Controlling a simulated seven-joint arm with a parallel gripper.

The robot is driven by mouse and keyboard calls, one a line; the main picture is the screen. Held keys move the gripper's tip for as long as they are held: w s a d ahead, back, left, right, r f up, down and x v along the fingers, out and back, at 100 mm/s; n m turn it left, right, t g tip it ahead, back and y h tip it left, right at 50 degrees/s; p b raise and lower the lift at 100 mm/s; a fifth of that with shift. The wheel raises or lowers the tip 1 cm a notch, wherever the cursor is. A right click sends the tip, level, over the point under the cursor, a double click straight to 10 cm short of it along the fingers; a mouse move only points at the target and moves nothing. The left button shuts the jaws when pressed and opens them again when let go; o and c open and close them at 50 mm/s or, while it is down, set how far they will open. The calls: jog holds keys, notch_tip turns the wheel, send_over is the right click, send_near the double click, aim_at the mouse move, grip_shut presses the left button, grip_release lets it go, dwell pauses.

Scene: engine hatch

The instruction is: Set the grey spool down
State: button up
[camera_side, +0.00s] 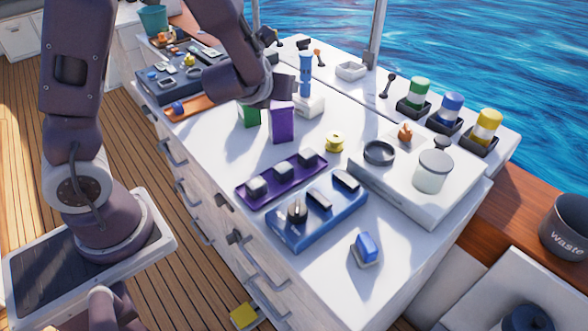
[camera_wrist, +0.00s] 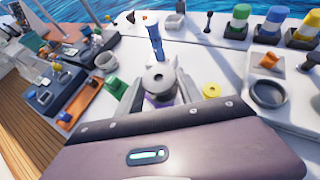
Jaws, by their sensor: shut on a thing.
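My gripper (camera_wrist: 176,92) is shut on the grey spool (camera_wrist: 158,80), which shows between the two fingers in the wrist view with its round top and dark centre hole facing the camera. In the side view my gripper (camera_side: 283,92) is over the tall purple block (camera_side: 282,124), and the spool cannot be made out there. A bit of purple shows just under the spool in the wrist view. I cannot tell whether the spool touches the block.
A green block (camera_side: 249,115) stands left of the purple one, and a blue upright tool (camera_side: 305,75) in a white base stands behind. A yellow spool (camera_side: 334,141) lies to the right. Purple (camera_side: 244,190) and blue (camera_side: 347,211) trays are in front. White worktop (camera_side: 210,150) is clear on the left.

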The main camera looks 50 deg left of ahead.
jog(key=d+r+m+t+h, duration=0.1)
jog(key=d+r+m+h, duration=0.15)
jog(key=d, duration=0.35)
jog(key=n+g+y, duration=0.9)
jog(key=n+g, duration=0.2)
jog(key=n, duration=0.3)
send_over(245, 167)
jog(key=shift+h, duration=0.25)
notch_tip(245, 167, down, 17)
jog(key=shift+f, duration=0.2)
jog(key=shift+f, duration=0.6)
jog(key=o, duration=1.4)
jog(key=shift+c, duration=0.2)
